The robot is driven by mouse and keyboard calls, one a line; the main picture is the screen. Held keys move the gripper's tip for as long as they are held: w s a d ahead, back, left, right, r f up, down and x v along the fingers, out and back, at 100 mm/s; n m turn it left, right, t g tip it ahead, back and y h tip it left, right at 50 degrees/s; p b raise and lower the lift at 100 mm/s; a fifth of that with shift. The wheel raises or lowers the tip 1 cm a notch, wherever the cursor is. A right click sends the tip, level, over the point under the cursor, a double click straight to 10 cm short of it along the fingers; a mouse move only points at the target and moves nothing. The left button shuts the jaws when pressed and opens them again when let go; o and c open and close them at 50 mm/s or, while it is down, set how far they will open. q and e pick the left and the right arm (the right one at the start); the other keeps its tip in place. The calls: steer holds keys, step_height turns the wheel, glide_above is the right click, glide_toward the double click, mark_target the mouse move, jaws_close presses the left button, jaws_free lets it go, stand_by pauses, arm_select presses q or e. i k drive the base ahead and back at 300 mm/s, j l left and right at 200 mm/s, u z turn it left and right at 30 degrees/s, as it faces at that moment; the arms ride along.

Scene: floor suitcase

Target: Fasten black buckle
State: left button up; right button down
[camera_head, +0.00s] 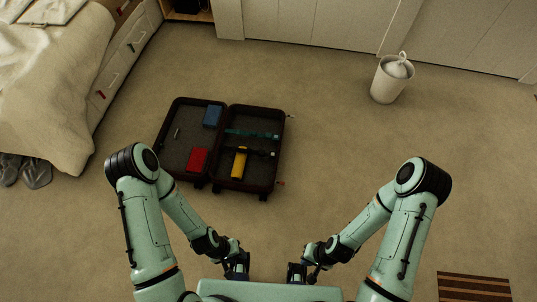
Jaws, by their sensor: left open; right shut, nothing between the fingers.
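An open suitcase (183,176) lies flat on the carpet, left of centre. Dark straps cross its right half, with a dark buckle (262,153) at the lower strap; it is too small to tell whether its halves are joined. A second strap (252,134) runs above it. My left gripper (237,272) is open and empty, low in the picture, below the suitcase and apart from it. My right gripper (296,273) is shut and empty, to the right of the left one and also apart from the suitcase.
A blue item (212,116) and a red item (197,160) lie in the suitcase's left half, a yellow item (239,163) in the right half. A bed (45,90) stands left, a white bin (391,80) upper right, a striped mat (473,287) lower right. Carpet around the suitcase is clear.

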mark_target(261, 153)
steer(key=l+u, duration=0.2)
steer(key=l, duration=0.9)
steer(key=i+l+u, duration=0.1)
steer(key=l, duration=0.25)
steer(key=i+l, duration=0.25)
steer(key=i+l+u, duration=0.15)
steer(key=l, duration=0.3)
steer(key=i+u, duration=0.15)
steer(key=i, duration=0.45)
steer(key=i+l+u, duration=0.1)
steer(key=i, duration=0.5)
